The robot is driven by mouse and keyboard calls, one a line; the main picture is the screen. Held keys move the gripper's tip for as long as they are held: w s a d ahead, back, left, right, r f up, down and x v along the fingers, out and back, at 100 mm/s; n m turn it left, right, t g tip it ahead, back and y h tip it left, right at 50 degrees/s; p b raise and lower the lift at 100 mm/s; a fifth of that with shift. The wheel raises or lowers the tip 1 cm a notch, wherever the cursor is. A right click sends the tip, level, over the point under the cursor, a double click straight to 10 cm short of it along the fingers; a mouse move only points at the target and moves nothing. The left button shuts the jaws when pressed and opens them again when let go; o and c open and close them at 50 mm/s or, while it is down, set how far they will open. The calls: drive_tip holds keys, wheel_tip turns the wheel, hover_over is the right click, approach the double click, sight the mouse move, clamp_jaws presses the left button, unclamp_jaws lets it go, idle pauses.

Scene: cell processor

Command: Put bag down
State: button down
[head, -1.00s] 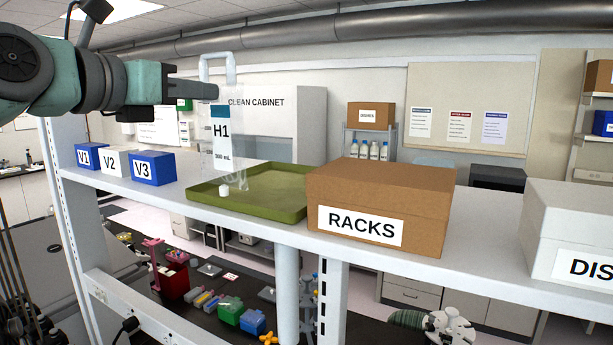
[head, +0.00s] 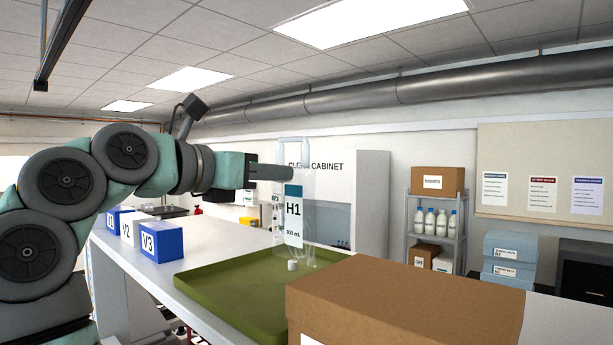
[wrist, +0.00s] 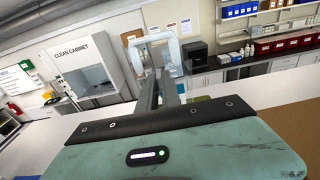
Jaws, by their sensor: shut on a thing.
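The clear bag labelled H1 (head: 293,215) hangs upright from my gripper (head: 290,173), with its handle loop standing above the fingers. The gripper is shut on the bag near its top. The bag hangs over the green tray (head: 215,290) on the shelf, with its tubing and a small white cap low over the tray; I cannot tell whether they touch it. In the wrist view the fingers (wrist: 161,98) reach forward to the pale handle frame (wrist: 155,50), and the bag's body is mostly hidden.
A brown box (head: 410,300) stands right of the tray, close to it. Blue box V3 (head: 162,240), white box V2 (head: 135,229) and blue box V1 (head: 116,218) stand to the left. The shelf (head: 205,250) is bare between V3 and the tray.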

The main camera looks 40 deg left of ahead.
drive_tip(key=shift+f+b, duration=0.7)
drive_tip(key=shift+f, duration=0.1)
drive_tip(key=shift+f, duration=0.1)
drive_tip(key=c, duration=1.5)
unclamp_jaws()
drive_tip(key=shift+c, duration=0.2)
drive_tip(key=shift+s+a, duration=0.1)
drive_tip(key=shift+s, duration=0.25)
drive_tip(key=s+a+r, duration=0.1)
drive_tip(key=s, duration=1)
drive_tip(key=shift+s, duration=0.1)
